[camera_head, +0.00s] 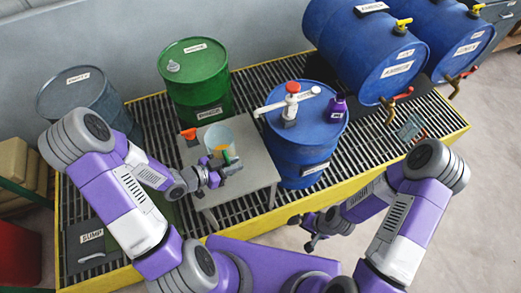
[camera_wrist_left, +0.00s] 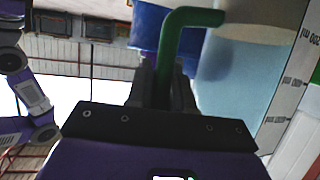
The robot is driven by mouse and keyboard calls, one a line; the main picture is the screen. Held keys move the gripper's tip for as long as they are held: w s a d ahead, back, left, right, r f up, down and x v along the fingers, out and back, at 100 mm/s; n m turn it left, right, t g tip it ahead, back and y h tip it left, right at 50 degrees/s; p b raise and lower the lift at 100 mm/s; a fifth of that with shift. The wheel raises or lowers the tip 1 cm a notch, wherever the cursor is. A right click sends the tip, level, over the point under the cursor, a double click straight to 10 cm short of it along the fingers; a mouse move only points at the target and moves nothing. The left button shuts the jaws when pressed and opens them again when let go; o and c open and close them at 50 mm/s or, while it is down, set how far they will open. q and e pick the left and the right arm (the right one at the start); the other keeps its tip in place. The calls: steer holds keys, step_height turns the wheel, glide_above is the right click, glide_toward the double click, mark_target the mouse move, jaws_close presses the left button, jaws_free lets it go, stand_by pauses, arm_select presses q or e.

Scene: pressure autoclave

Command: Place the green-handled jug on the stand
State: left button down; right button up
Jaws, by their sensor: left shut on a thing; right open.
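The green-handled jug (camera_head: 218,137) is pale blue and stands over the grey stand (camera_head: 258,172), a small table on the grating. Whether its base touches the top is hidden. My left gripper (camera_head: 227,166) is shut on the jug's green handle. In the left wrist view, the green handle (camera_wrist_left: 186,20) runs down between the dark fingers, with the pale jug wall (camera_wrist_left: 238,85) to the right. My right gripper (camera_head: 312,240) is open and empty, low and right of the stand.
An orange object (camera_head: 189,133) is beside the jug. A blue drum (camera_head: 303,150) with a white-and-red pump (camera_head: 291,95) and a purple bottle (camera_head: 338,105) stands right of the stand. A green drum (camera_head: 197,85) is behind. Blue drums (camera_head: 370,50) lie at the back right.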

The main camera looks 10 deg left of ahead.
arm_select(q)
steer(key=w+d, duration=0.2)
steer(key=w+d+f+b, duration=0.1)
steer(key=w+d, duration=0.2)
steer(key=w+d+b, duration=0.1)
steer(key=w+d, duration=0.2)
steer(key=shift+w+d+f, duration=0.15)
steer(key=shift+w+f, duration=0.05)
steer(key=shift+f, duration=0.05)
steer(key=shift+f, duration=0.1)
steer(key=c, duration=1)
jaws_free()
